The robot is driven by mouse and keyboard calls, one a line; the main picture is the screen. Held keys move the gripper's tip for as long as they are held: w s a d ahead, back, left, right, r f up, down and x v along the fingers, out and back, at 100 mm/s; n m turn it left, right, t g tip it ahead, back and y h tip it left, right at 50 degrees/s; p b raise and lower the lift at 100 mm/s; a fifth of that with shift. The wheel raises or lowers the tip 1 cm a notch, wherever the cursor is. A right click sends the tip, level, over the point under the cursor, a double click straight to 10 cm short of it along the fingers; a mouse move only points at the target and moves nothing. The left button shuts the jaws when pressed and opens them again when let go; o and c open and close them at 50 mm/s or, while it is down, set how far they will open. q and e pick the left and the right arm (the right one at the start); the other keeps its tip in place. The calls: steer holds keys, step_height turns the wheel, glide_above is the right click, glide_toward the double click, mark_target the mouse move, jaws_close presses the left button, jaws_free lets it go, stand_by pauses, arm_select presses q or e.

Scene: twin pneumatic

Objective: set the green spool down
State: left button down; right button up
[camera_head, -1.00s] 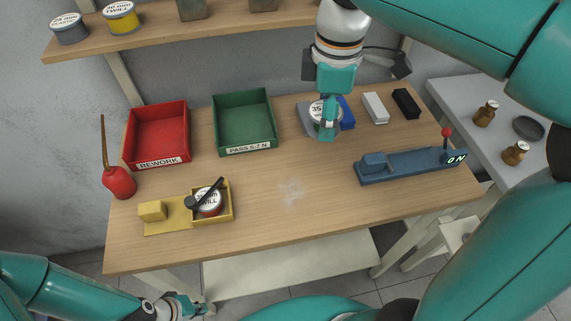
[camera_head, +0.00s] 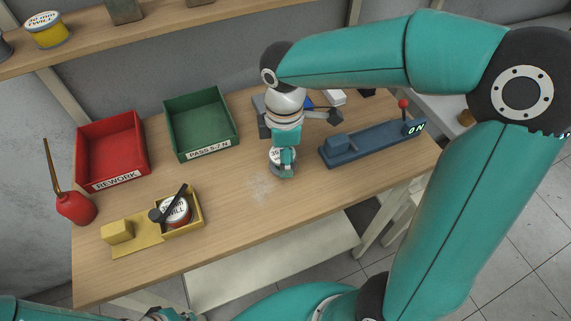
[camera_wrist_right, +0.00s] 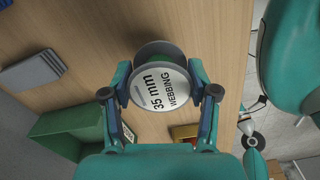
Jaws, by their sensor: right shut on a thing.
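The green spool (camera_head: 279,157) has a pale round face marked 35 mm; in the right wrist view the spool (camera_wrist_right: 158,88) reads "35 mm WEBBING", and a little green shows behind the face. My right gripper (camera_head: 284,164) is shut on it, a finger on either side. The spool is over the wooden table (camera_head: 235,215), between the green tray and the blue device. I cannot tell whether it touches the wood. My left gripper (camera_head: 168,315) shows only in part at the bottom edge, away from the spool.
The green PASS tray (camera_head: 210,149) and red REWORK tray (camera_head: 118,181) stand at the back left. A yellow fixture (camera_head: 138,240) holds another spool (camera_head: 177,211) under a black lever. The blue device (camera_head: 370,143), showing ON, is at right. A red oil can (camera_head: 75,207) stands at left. The front middle is bare.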

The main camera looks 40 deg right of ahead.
steer(key=shift+f, duration=1.95)
steer(key=shift+f, duration=0.2)
steer(key=o, duration=1.3)
steer(key=shift+r, duration=0.1)
step_height(320, 180, up, 12)
steer(key=shift+r+p, duration=0.1)
steer(key=shift+p, duration=0.3)
steer(key=shift+s, duration=0.1)
